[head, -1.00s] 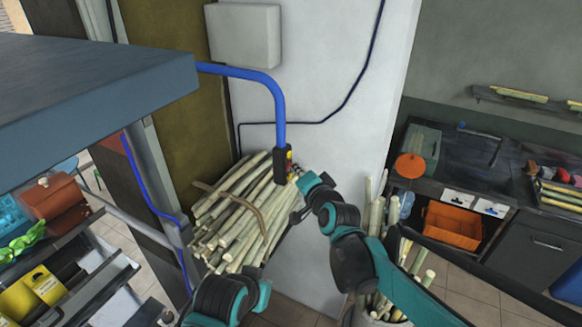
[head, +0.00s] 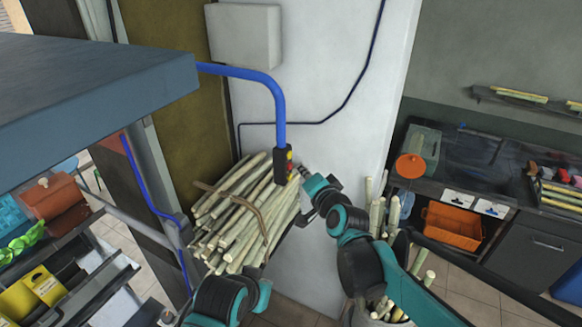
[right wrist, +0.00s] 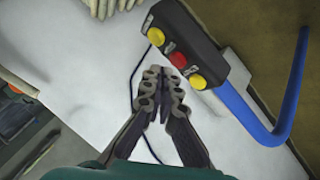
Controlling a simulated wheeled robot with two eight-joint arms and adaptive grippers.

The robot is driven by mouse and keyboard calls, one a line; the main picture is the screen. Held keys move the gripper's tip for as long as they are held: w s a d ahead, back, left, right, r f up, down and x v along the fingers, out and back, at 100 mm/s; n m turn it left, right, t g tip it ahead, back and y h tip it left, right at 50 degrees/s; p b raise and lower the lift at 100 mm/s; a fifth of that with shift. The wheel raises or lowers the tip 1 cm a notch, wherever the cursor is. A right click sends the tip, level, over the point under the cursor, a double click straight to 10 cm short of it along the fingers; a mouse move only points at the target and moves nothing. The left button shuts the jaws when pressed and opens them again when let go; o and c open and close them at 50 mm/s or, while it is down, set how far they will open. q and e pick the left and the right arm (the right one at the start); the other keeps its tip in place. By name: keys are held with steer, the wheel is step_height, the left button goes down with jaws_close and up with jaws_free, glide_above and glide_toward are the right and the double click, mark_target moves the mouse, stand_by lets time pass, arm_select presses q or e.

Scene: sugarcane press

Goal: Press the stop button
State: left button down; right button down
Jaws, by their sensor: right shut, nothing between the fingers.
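A dark control box (head: 282,165) hangs at the end of a blue pipe. In the right wrist view the box (right wrist: 186,36) carries a red button (right wrist: 177,60) between two yellow buttons, one at its upper left (right wrist: 156,36) and one at its lower right (right wrist: 198,82). My right gripper (head: 304,171) is just right of the box in the head view. In the right wrist view its fingertips (right wrist: 163,74) are together and empty, close below and left of the red button in the picture. Whether they touch it I cannot tell. My left gripper cannot be made out; only left arm links show.
A bundle of cane (head: 240,215) sits just below and left of the box. A white wall (head: 320,80) is behind it. A large grey-blue slab (head: 90,85) fills the upper left. More cane stands in a container (head: 385,314) at lower right.

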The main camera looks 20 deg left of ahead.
steer(key=shift+d, duration=0.1)
steer(key=d, duration=0.2)
steer(key=s+d, duration=0.1)
steer(key=d, duration=0.1)
steer(key=shift+d, duration=0.4)
stand_by(0.4)
